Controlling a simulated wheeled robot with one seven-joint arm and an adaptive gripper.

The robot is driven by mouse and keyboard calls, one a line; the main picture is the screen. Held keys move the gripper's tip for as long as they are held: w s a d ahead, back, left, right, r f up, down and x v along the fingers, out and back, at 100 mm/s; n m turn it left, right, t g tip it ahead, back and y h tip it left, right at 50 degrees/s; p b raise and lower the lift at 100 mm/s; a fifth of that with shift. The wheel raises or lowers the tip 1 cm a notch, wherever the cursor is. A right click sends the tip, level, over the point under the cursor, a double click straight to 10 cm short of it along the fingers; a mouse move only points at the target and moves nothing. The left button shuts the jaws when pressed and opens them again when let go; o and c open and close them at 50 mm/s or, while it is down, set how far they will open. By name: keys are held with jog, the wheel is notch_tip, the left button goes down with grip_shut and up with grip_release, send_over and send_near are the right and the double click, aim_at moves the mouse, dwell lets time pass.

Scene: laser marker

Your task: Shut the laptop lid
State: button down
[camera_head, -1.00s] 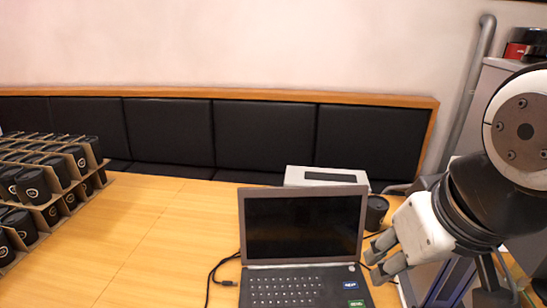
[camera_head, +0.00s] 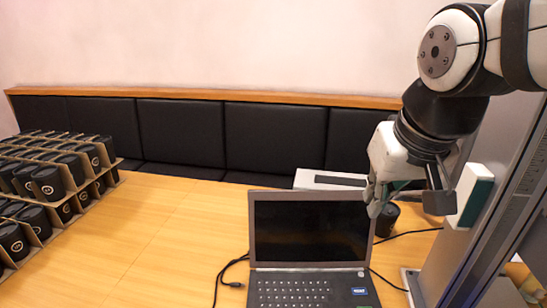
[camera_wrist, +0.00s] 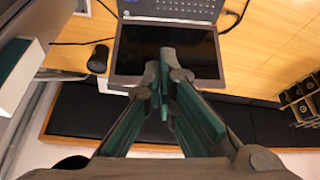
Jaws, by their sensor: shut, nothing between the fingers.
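The laptop stands open on the wooden table. Its dark screen lid (camera_head: 310,230) is upright, with the keyboard (camera_head: 295,291) in front of it. In the wrist view, the lid (camera_wrist: 195,52) lies beyond the fingertips, and part of the keyboard (camera_wrist: 180,8) shows at the top edge. My gripper (camera_head: 376,198) is beside the lid's upper right corner in the head view, with its fingers pointing down. In the wrist view, my gripper (camera_wrist: 165,62) has its fingertips together and empty, overlapping the lid in the picture. I cannot tell whether they touch it.
A white box-shaped device (camera_head: 320,179) stands behind the laptop, and a black cup (camera_head: 387,220) is to its right. Cardboard trays of black cups (camera_head: 60,180) fill the table's left. A cable (camera_head: 225,272) lies left of the laptop. The table's middle left (camera_head: 170,235) is clear.

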jog(key=w+a+f, duration=0.2)
jog(key=w+f, duration=0.2)
jog(key=w, duration=1.1)
jog(key=w+a+f, duration=0.1)
jog(key=w+f, duration=0.3)
jog(key=w, duration=1)
notch_tip(320, 180, down, 8)
jog(key=p, duration=0.2)
jog(key=shift+w+a+f+m, duration=0.15)
jog(key=shift+w+a+m, duration=0.1)
jog(key=shift+w+m, duration=0.15)
jog(key=shift+s, duration=0.1)
